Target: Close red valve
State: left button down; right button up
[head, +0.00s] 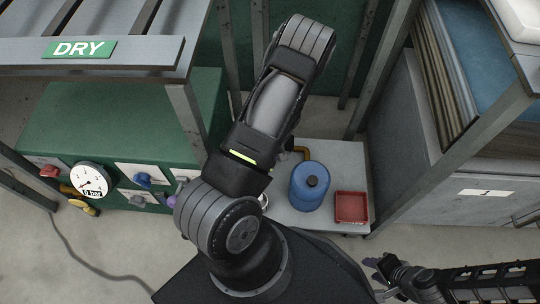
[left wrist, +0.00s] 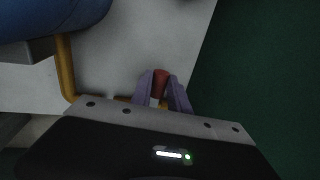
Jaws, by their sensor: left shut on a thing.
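A red valve knob (head: 49,171) sits at the left end of the green cabinet's front, above and left of a pressure gauge (head: 91,180). My left gripper (left wrist: 164,86) shows in the left wrist view, with its purple fingers shut on a small red piece with a pale band (left wrist: 160,80). I cannot tell what this piece belongs to. In the head view my left arm hides most of that gripper. My right gripper (head: 376,277) is at the lower right, its fingers apart and empty, away from the valves.
The green cabinet (head: 130,132) also carries blue knobs (head: 143,179) and a yellow one (head: 80,207). A low pale table (head: 320,154) holds a blue canister (head: 309,190) and a red tray (head: 352,222). A rack stands at right. A cable lies on the floor.

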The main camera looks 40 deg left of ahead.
pick_arm(q)
jog(key=shift+a, duration=0.1)
jog(key=c, duration=1.3)
grip_release()
jog(key=shift+o, duration=0.2)
jog(key=shift+r, duration=0.1)
notch_tip(320, 180, up, 8)
jog(key=d+p, duration=0.1)
jog(key=p, duration=0.1)
jog(key=shift+w+d+f+p, duration=0.15)
jog(key=shift+w+f+p, duration=0.15)
jog(key=shift+w, duration=0.15)
jog(key=shift+s, duration=0.1)
